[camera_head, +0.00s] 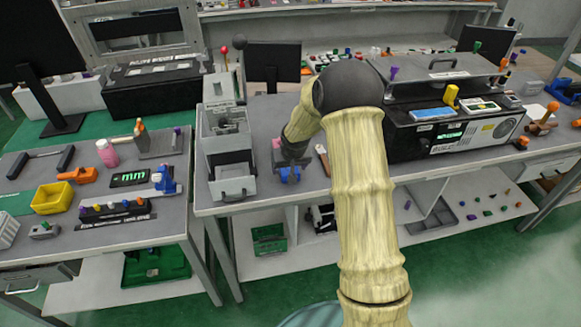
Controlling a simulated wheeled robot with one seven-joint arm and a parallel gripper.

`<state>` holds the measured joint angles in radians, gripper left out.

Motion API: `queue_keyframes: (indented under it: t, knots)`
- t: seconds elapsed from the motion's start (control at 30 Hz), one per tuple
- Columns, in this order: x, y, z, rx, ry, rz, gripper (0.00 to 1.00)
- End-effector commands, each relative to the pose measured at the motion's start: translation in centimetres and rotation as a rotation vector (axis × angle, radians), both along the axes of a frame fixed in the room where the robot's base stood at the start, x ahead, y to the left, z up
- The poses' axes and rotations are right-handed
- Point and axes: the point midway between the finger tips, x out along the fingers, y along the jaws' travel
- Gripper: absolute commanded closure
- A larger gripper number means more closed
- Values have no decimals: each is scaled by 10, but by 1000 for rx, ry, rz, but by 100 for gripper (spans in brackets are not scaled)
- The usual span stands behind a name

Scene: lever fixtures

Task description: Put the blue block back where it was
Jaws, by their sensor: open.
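A small blue block (290,175) is near the front edge of the middle workbench (240,205). My gripper (290,163) points down directly above and behind the block. It is open, and its fingers are small and dark, so I cannot tell whether they touch the block or stand around it. My arm crosses the middle of the view and hides part of the bench to the right of the block.
A grey fixture with an open top (228,150) stands left of my gripper. A large black machine (425,130) with levers fills the bench to the right. The left bench holds a yellow bin (53,198) and several tools. A small wooden-handled item (322,160) lies right of the block.

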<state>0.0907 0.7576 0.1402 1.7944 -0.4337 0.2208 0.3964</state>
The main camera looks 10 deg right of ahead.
Motion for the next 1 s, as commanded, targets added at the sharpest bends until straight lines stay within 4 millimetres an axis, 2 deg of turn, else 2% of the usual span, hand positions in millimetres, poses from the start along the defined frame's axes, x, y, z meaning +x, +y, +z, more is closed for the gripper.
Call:
queue_keyframes:
  t: [0.17, 0.6, 0.77, 1.0]
  knots:
    - [-8, -1, 22, 1, -4, -2, 24]
    - [-38, -1, 95, 0, -4, -3, 24]
    - [-44, -1, 106, 0, -1, -1, 24]
    - [-45, -1, 107, 0, 0, -1, 24]
